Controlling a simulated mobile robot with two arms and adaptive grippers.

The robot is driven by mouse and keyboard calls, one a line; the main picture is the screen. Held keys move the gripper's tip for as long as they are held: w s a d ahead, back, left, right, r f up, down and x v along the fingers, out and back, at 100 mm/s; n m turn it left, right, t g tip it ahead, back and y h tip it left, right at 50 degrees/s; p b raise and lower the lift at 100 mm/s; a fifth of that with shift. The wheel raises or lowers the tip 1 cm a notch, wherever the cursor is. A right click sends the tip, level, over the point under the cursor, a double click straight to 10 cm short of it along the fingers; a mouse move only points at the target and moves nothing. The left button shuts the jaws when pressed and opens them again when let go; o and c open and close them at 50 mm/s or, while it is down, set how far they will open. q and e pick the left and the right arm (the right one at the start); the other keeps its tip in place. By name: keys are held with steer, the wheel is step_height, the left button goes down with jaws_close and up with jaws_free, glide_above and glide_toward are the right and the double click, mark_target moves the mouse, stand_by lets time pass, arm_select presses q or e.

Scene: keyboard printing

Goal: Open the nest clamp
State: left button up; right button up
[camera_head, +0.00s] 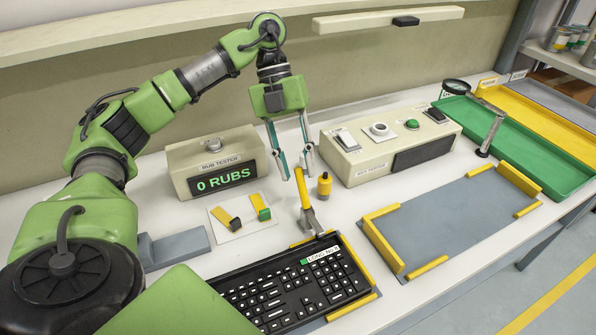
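The nest clamp (303,190) has a yellow handle that stands nearly upright on a metal base at the back edge of the keyboard nest. A black keyboard (290,290) with a white label lies in that nest, between yellow rails. My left gripper (297,176) points down from above, its two fingers apart. The top of the clamp handle shows between the fingertips, with a gap visible; I cannot tell whether either finger touches it. My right gripper is not in view.
A rub tester (188,158) reading "0 RUBS" stands behind left. An empty grey nest (455,220) lies right; green tray (540,150) beyond.

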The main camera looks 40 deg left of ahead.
arm_select(q)
steer(key=shift+s+d+f, duration=0.15)
steer(key=shift+d+f, duration=0.2)
steer(key=shift+f, duration=0.35)
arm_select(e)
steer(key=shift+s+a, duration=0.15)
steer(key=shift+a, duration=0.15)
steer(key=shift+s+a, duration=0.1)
arm_select(q)
jaws_close()
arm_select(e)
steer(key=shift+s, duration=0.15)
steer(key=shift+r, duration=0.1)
